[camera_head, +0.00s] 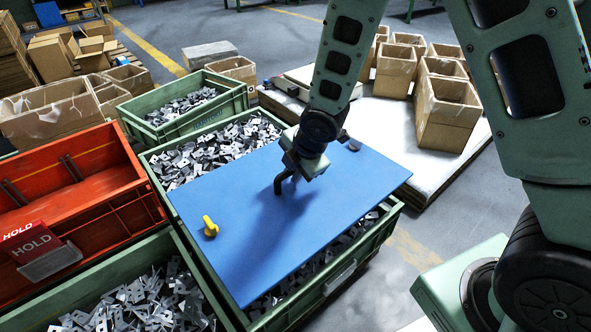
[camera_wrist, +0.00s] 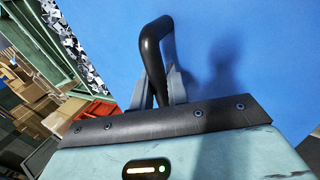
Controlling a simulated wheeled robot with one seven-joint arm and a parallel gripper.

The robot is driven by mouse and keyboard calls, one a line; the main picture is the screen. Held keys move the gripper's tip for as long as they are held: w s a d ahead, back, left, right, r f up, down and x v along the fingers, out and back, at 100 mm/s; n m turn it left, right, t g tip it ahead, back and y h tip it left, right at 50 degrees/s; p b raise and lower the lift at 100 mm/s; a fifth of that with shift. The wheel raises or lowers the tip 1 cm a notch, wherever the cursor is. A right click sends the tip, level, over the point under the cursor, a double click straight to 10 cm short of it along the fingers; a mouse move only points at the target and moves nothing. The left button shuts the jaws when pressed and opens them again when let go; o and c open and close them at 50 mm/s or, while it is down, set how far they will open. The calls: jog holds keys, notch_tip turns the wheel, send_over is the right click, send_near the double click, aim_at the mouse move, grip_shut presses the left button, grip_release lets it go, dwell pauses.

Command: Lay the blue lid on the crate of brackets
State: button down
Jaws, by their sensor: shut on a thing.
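The flat blue lid (camera_head: 255,235) is over the green crate of brackets (camera_head: 347,278) in the head view. It lies askew to the crate, with grey brackets (camera_head: 215,155) uncovered at the back left and along the front right edge. Whether it touches the rim I cannot tell. A yellow knob (camera_head: 210,227) is near its left end. My gripper (camera_head: 288,180) is shut on the lid's black handle (camera_head: 281,186). In the wrist view the handle (camera_wrist: 152,50) rises between my fingers (camera_wrist: 160,88), and the blue lid (camera_wrist: 265,50) fills most of the background.
A red crate with a HOLD sign (camera_head: 32,240) stands at the left. Other green crates of brackets stand behind (camera_head: 190,122) and at the front left (camera_head: 160,252). Cardboard boxes (camera_head: 447,110) stand on a pale platform at the right. Open floor (camera_head: 480,205) shows at the right.

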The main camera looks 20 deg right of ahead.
aim_at(296, 184)
jog(key=shift+f+b, duration=2.45)
jog(key=shift+f, duration=0.4)
jog(key=shift+f+b, duration=1.95)
jog(key=shift+f, duration=0.65)
jog(key=c, duration=1.3)
grip_release()
jog(key=shift+r, duration=0.1)
jog(key=p+v, duration=0.8)
jog(key=v, duration=0.8)
jog(key=shift+p, duration=0.35)
jog(key=shift+s+d+r, duration=0.2)
jog(key=shift+s+r, duration=0.15)
jog(key=shift+r, duration=0.25)
